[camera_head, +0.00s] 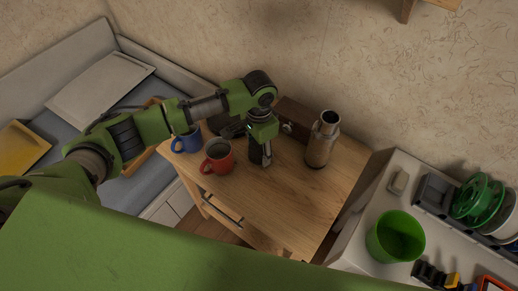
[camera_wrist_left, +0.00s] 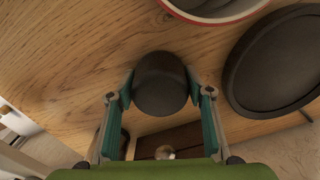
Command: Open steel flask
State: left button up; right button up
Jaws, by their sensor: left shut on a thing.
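The steel flask (camera_head: 320,145) stands upright at the table's right back in the head view. Its narrower neck looks bare, with no dark cap on it. My left gripper (camera_head: 262,157) is to the left of the flask, apart from it, and points down at the table. It is shut on a dark round cap-like piece (camera_wrist_left: 161,84), which sits between both fingers in the left wrist view. I cannot tell whether this piece touches the table. The flask does not show in the left wrist view. My right gripper is not in view.
On the wooden table (camera_head: 270,205), a red mug (camera_head: 217,157) and a blue mug (camera_head: 187,141) stand left of my gripper. A brown box (camera_head: 295,117) is behind it. A dark round object (camera_wrist_left: 275,60) lies nearby. The table's front is clear. A green bucket (camera_head: 395,238) stands on the right counter.

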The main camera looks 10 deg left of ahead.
pick_arm(q)
jog(key=shift+f, duration=0.1)
jog(key=o, duration=1.2)
notch_tip(320, 180, up, 12)
jog(key=shift+r, duration=0.15)
